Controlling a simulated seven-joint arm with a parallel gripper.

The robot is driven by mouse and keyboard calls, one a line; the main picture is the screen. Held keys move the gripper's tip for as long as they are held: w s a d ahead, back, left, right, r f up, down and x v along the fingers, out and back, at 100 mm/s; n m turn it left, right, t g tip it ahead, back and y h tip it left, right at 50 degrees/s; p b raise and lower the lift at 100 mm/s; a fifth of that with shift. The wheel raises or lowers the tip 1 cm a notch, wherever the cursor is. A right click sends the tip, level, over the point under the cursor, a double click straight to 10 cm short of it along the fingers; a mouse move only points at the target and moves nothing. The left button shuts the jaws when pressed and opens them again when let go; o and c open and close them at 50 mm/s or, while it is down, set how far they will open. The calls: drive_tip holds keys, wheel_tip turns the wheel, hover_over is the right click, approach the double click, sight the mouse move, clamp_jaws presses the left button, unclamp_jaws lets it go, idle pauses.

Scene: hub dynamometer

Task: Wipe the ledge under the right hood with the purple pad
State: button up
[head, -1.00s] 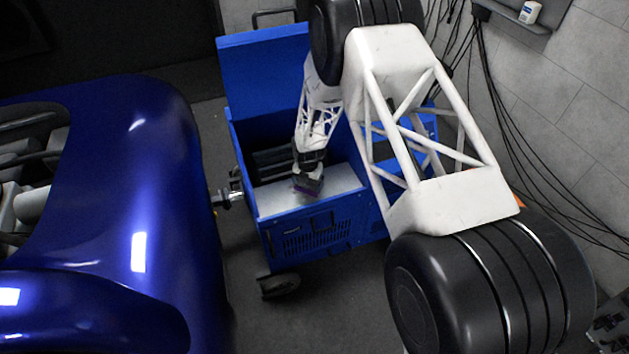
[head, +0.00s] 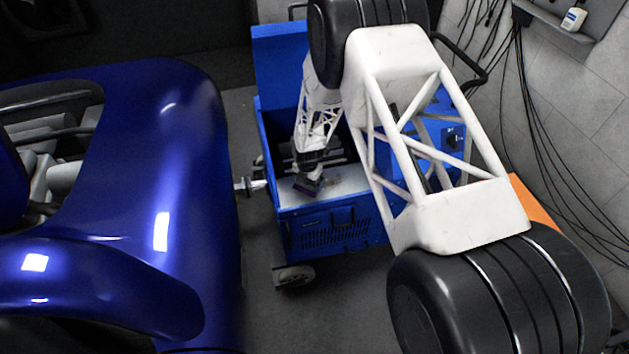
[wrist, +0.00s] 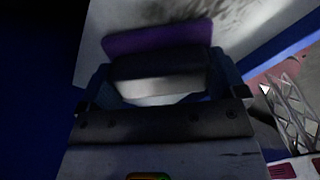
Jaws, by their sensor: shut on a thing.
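My gripper (head: 311,170) is shut on the purple pad (head: 306,187) by its block-like grip, over the left part of the pale ledge (head: 345,178) inside the blue machine. In the wrist view, the purple pad (wrist: 150,40) lies across the top middle, just beyond the fingers of my gripper (wrist: 160,78). The pad seems to rest on or just above the ledge; contact is not clear. Dark smudges show on the ledge (wrist: 245,32) beyond the pad and to its right. My gripper covers part of the pad.
The blue machine (head: 330,235) has a raised panel (head: 277,60) at its back and walls around the ledge. A glossy blue car body (head: 170,200) stands close on the left. Cables (head: 530,110) hang on the right wall, near a white bottle (head: 573,18).

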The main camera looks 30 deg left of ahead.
drive_tip(key=shift+s+a+r, duration=0.1)
drive_tip(key=shift+a+r, duration=0.15)
drive_tip(key=shift+r, duration=3.75)
drive_tip(key=shift+d, duration=0.2)
drive_tip(key=w+d+r+m, duration=0.2)
drive_tip(key=w+d, duration=0.1)
drive_tip(key=d, duration=1.1)
drive_tip(key=w+d+r+m, duration=0.1)
drive_tip(key=w+d+m, duration=0.15)
drive_tip(key=d, duration=1.05)
drive_tip(key=s+d+r+m, duration=0.1)
drive_tip(key=s+d+m, duration=0.1)
drive_tip(key=d, duration=1.1)
drive_tip(key=s+d+r+m, duration=0.1)
drive_tip(key=s+d, duration=0.3)
drive_tip(key=d, duration=1)
drive_tip(key=shift+r+m, duration=0.35)
drive_tip(key=shift+m, duration=0.4)
drive_tip(key=shift+d, duration=0.1)
drive_tip(key=w, duration=0.5)
drive_tip(key=w+a+f, duration=0.1)
drive_tip(key=w, duration=1)
drive_tip(key=shift+a+f, duration=0.25)
drive_tip(key=shift+a, duration=0.05)
